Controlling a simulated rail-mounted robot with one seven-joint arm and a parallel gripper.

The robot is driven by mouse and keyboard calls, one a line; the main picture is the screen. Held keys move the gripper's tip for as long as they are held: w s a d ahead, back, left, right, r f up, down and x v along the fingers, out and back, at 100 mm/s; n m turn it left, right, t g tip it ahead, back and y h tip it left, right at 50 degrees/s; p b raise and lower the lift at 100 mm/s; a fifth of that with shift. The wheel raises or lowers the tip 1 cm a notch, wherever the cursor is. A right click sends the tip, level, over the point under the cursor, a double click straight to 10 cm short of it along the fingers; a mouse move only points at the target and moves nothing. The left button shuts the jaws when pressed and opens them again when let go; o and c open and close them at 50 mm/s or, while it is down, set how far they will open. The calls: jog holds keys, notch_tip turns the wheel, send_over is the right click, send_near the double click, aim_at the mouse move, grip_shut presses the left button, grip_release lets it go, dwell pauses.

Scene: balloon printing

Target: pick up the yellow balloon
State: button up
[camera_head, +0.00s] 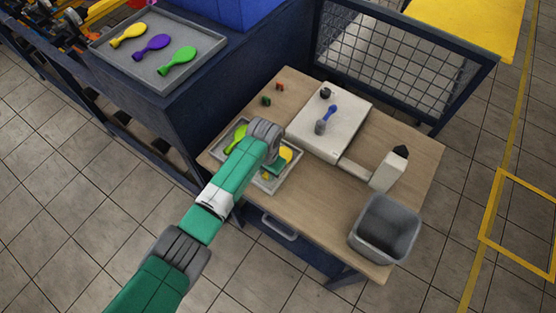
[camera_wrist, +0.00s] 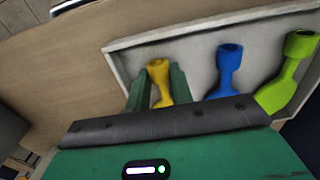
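The yellow balloon (camera_wrist: 158,72) lies in a light grey tray (camera_wrist: 195,58), its neck end showing in the wrist view. My gripper (camera_wrist: 160,80) is over the tray, with its two green fingers apart on either side of the yellow balloon. Some space shows beside the balloon's neck, so the fingers look open around it. In the head view, part of the yellow balloon (camera_head: 287,154) shows beside my gripper (camera_head: 274,168) in the tray (camera_head: 290,175) on the wooden table. My arm hides much of that tray.
A blue balloon (camera_wrist: 228,68) and a lime green balloon (camera_wrist: 285,80) share the tray. A white machine (camera_head: 325,130) stands behind it, and a grey bin (camera_head: 385,230) at the table's right front. Another tray (camera_head: 110,68) with yellow, purple and green balloons sits upper left.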

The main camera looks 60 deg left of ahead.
jog(key=shift+r, duration=0.65)
notch_tip(320, 180, up, 3)
jog(key=shift+f+p, duration=0.2)
jog(key=shift+p, duration=0.35)
jog(key=s+d+r+p, duration=0.1)
jog(key=s+d+p, duration=0.1)
jog(key=s+d, duration=0.9)
jog(key=shift+s+p, duration=0.3)
jog(key=shift+s, duration=0.1)
